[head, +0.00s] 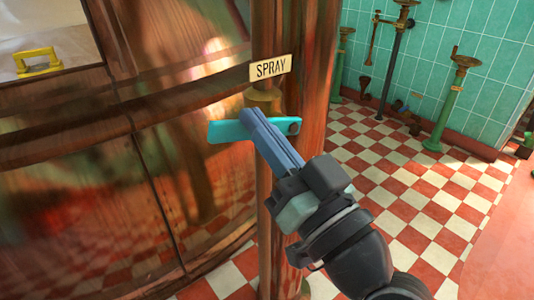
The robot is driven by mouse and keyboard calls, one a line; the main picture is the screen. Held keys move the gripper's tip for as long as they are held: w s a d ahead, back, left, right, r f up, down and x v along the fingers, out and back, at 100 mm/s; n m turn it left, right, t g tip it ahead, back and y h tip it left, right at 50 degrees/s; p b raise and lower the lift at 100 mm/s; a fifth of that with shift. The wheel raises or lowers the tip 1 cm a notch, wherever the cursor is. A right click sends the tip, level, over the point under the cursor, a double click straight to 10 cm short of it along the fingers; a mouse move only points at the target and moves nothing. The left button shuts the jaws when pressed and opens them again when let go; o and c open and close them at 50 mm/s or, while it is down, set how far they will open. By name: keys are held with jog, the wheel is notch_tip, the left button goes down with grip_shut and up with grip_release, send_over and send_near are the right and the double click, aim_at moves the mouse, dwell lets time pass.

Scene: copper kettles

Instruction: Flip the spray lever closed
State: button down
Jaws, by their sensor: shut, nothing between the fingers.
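The spray lever (228,131) is a flat turquoise bar on a brass fitting (263,99). It lies roughly level, pointing left across the copper wall, with its other end showing at the right. A cream label reading SPRAY (270,68) is just above it. My gripper (252,115) is shut, with its blue fingers in front of the lever's middle and hiding part of it. I cannot tell whether the fingers touch the lever.
The large copper kettle (110,160) fills the left side, and a copper post (318,60) stands behind the lever. A yellow handle (37,61) is at the upper left. Green stands (447,105) stand along the tiled wall. The checkered floor (420,195) at the right is mostly open.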

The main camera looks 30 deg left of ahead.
jog(key=shift+s+a+f+n+g+b, duration=0.15)
jog(key=shift+f+n+g+b, duration=0.3)
jog(key=shift+n+b, duration=0.75)
jog(key=shift+s+f+n+g+b, duration=0.2)
jog(key=shift+f+n+b, duration=0.55)
jog(key=shift+b, duration=0.85)
jog(key=shift+r+n+g+y, duration=0.1)
jog(key=shift+n+g+y, duration=0.15)
jog(key=shift+y, duration=0.05)
